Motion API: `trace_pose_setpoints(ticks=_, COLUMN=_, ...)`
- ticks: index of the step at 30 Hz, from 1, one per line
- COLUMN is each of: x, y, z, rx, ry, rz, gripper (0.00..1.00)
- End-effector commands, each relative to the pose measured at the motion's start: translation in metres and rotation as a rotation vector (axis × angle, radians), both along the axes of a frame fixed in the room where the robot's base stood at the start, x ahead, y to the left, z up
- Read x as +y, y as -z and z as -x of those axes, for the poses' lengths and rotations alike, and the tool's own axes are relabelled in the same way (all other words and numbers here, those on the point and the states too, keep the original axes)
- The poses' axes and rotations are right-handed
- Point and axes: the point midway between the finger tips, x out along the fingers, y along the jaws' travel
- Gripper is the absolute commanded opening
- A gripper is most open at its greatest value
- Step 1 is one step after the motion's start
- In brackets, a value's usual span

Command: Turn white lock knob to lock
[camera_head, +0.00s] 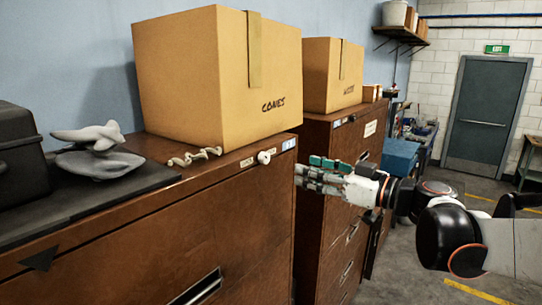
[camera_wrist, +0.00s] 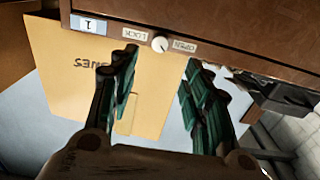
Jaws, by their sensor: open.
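The white lock knob (camera_head: 264,157) is on the upper front edge of the near brown cabinet (camera_head: 150,245). In the wrist view the knob (camera_wrist: 160,44) sits between a LOCK label (camera_wrist: 134,34) and an OPEN label (camera_wrist: 184,46). Its mark is too small to read surely. My gripper (camera_head: 303,172) is to the right of the knob in the head view, apart from it, fingers pointing left. In the wrist view the open gripper (camera_wrist: 161,66) has one green-padded finger on each side of the knob's line, with nothing between them.
A cardboard box marked CONES (camera_head: 215,80) stands on the near cabinet, with a second box (camera_head: 332,75) on the cabinet beyond. A grey figurine (camera_head: 95,150) and a black case (camera_head: 20,155) are at left. Open floor (camera_head: 400,285) lies at the lower right.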

Motion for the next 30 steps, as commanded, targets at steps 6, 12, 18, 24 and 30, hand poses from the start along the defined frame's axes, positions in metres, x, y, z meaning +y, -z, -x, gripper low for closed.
trace_pose_setpoints(ticks=6, x=0.036, y=-0.002, z=-0.026, rx=0.001, ry=-0.006, rz=0.001, gripper=0.44)
trace_pose_setpoints(ticks=12, x=0.065, y=-0.002, z=-0.049, rx=0.001, ry=-0.005, rz=0.000, gripper=0.44)
trace_pose_setpoints(ticks=18, x=0.086, y=-0.001, z=-0.065, rx=0.001, ry=-0.004, rz=0.000, gripper=0.44)
trace_pose_setpoints(ticks=24, x=0.093, y=0.000, z=-0.071, rx=0.001, ry=-0.001, rz=0.000, gripper=0.44)
trace_pose_setpoints(ticks=30, x=0.093, y=0.000, z=-0.072, rx=0.001, ry=-0.001, rz=0.000, gripper=0.44)
